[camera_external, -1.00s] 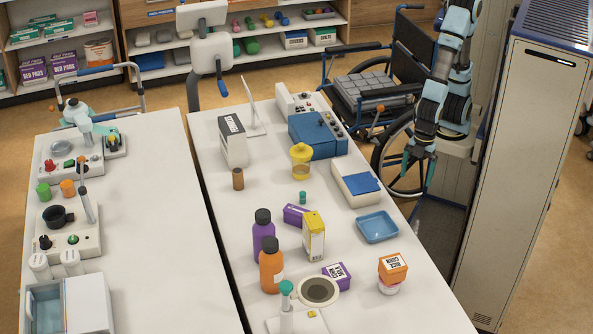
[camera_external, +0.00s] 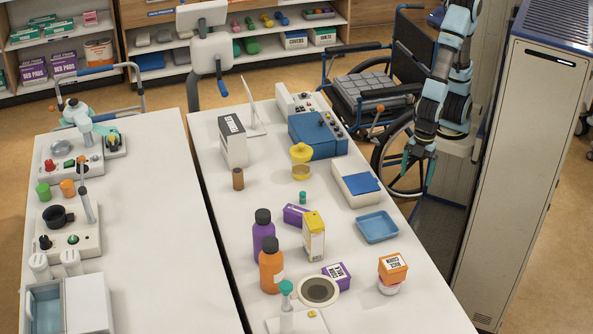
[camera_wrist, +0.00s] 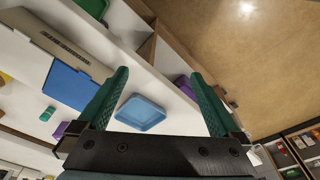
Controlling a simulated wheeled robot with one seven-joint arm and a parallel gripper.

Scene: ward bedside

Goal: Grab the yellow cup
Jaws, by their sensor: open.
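The yellow cup (camera_external: 301,161) stands on the right-hand white table in the external view, left of the white box with the blue top and in front of the blue machine. In the wrist view my gripper (camera_wrist: 160,100) is open, with two green fingers spread and nothing held. A sliver of something yellow (camera_wrist: 5,78) shows at that view's left edge; I cannot tell whether it is the cup.
Bottles and boxes crowd the near part. A wheelchair (camera_external: 375,90) stands behind my arm, and a tall cabinet (camera_external: 525,170) stands right.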

